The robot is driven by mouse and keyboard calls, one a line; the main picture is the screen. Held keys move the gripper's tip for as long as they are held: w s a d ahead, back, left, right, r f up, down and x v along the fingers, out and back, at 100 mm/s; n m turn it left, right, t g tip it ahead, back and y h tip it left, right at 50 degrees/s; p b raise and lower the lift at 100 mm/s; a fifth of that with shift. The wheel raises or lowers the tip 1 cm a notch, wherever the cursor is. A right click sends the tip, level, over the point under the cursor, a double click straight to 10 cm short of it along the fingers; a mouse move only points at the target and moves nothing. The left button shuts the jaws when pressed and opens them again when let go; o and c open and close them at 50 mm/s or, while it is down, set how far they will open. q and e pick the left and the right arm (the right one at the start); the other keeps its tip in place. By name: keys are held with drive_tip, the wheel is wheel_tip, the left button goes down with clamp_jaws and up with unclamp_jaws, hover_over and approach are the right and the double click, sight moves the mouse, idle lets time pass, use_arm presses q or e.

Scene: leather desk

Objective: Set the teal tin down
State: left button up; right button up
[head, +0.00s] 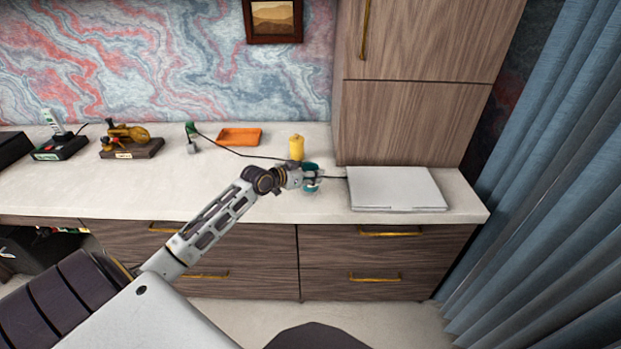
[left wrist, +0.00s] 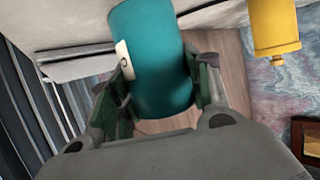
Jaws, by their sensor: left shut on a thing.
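The teal tin (left wrist: 152,60) is a smooth cylinder with a small pale label, held between the fingers in the left wrist view. In the head view the tin (head: 310,170) is partly hidden by my left gripper (head: 312,181). My left gripper is shut on the tin over the front part of the pale desk top (head: 240,200). I cannot tell whether the tin touches the desk. My right gripper is not in view.
A yellow bottle (head: 296,148) stands just behind the left gripper. A closed pale laptop (head: 396,189) lies to the right. A dark cable, an orange tray (head: 239,137) and a brass-coloured model (head: 128,140) are farther left. The desk's front left-middle is clear.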

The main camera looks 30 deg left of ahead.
use_arm(q)
drive_tip(key=shift+f, duration=0.95)
drive_tip(key=o, duration=0.9)
drive_tip(key=shift+f, duration=0.1)
drive_tip(key=shift+c, duration=0.2)
drive_tip(key=shift+o, duration=0.7)
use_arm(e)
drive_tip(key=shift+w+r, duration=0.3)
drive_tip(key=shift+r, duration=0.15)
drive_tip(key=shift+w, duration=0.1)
